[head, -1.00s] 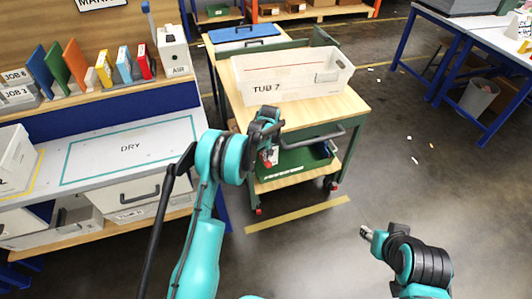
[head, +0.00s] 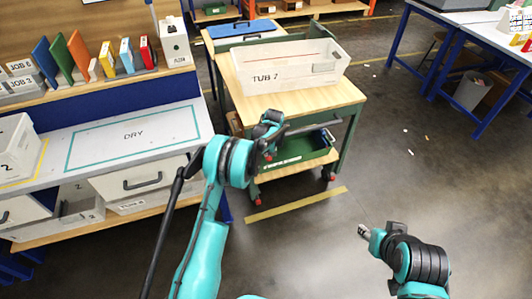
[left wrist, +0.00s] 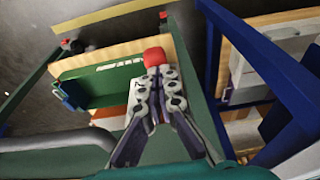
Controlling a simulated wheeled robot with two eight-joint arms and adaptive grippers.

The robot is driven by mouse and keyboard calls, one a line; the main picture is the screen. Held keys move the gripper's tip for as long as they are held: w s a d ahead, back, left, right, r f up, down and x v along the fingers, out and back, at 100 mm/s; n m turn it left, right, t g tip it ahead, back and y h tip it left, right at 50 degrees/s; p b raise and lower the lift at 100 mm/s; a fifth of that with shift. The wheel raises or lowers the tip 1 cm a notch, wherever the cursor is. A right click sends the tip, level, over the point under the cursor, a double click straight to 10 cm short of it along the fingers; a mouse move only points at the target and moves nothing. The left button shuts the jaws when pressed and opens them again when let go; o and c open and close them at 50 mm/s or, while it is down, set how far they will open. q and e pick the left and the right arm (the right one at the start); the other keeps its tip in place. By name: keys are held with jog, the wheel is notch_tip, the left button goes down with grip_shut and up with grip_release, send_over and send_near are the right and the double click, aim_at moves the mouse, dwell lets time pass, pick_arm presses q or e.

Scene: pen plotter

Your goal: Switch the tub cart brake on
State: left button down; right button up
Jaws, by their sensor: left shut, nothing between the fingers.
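The tub cart (head: 345,92) has a wooden top, green legs and a push handle (head: 318,126) on its near side. A red knob (left wrist: 155,57) shows just beyond my left fingertips in the left wrist view, seemingly the brake's; a red spot (head: 268,157) shows by that gripper in the head view. My left gripper (left wrist: 156,82) is shut and empty, at the cart's near left side. I cannot tell whether it touches the knob. The brake's lever is mostly hidden. My right gripper (head: 364,232) hangs over the floor; its fingers are too small to judge.
White TUB 7 (head: 300,75) stands on the cart top. A green crate (head: 300,150) sits on the lower shelf. A workbench marked DRY (head: 160,125) stands close on the left. Yellow tape (head: 295,205) marks the floor in front.

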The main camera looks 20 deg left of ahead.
aim_at(269, 158)
pick_arm(q)
jog(key=f, duration=0.2)
jog(key=d+f+t+b, duration=0.1)
jog(key=shift+s+f+y, duration=0.2)
jog(key=shift+s+y, duration=0.1)
jog(key=shift+y, duration=0.1)
jog(key=shift+s+f+t+y, duration=0.1)
jog(key=shift+f+t+y, duration=0.45)
jog(key=shift+t, duration=0.45)
jog(key=shift+a+f+t+y, duration=0.2)
jog(key=shift+f+t+y, duration=0.1)
jog(key=shift+f, duration=0.8)
